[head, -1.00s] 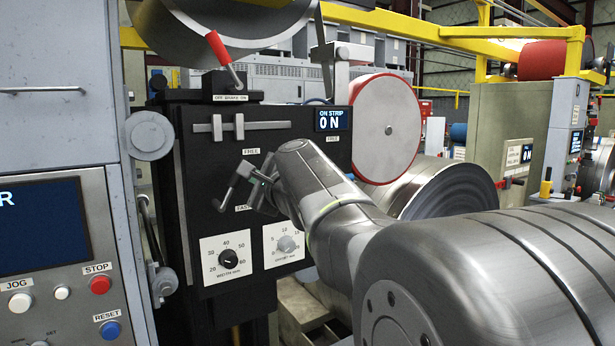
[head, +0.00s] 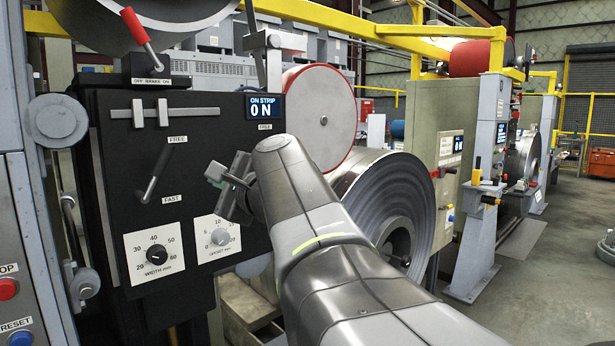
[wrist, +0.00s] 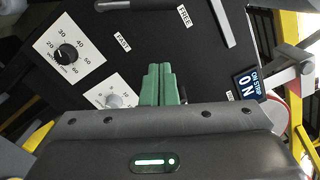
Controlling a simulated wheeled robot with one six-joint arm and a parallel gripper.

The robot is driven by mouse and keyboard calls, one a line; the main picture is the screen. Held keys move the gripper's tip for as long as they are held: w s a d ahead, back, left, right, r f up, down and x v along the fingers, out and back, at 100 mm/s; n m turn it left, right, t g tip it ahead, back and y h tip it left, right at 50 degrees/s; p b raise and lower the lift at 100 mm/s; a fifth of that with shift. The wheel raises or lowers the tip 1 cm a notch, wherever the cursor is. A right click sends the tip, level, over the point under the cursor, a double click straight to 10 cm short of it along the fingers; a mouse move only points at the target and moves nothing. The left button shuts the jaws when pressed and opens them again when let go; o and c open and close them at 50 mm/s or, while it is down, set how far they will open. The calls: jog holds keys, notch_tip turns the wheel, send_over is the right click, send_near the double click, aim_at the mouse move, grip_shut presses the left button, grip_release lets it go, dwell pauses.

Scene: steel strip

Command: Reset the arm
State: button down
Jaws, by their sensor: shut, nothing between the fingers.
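My gripper (head: 222,181) is in front of the black control panel (head: 100,187), beside the FREE/FAST lever (head: 155,170) and to its right. In the wrist view its green fingers (wrist: 162,84) are together with nothing between them. The lever slants, with its lower end near the FAST label. The gripper is apart from the lever in the head view. My arm reaches in from the lower right. The WIDTH dial (head: 153,258) is fully in view.
A display (head: 264,107) reads ON STRIP ON. A red-handled lever (head: 137,30) stands on top of the panel. A red-rimmed disc (head: 322,118) and a steel strip coil (head: 385,200) stand behind my arm. Open floor (head: 545,265) lies at the right.

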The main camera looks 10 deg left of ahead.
jog(key=shift+s+d, duration=0.2)
jog(key=shift+d, duration=0.1)
jog(key=w+a+m+p, duration=0.3)
jog(key=w+a, duration=0.2)
jog(key=a, duration=0.4)
jog(key=shift+w+a+f+m, duration=0.15)
jog(key=shift+w+a+m, duration=0.1)
jog(key=shift+m, duration=0.15)
dwell(0.3)
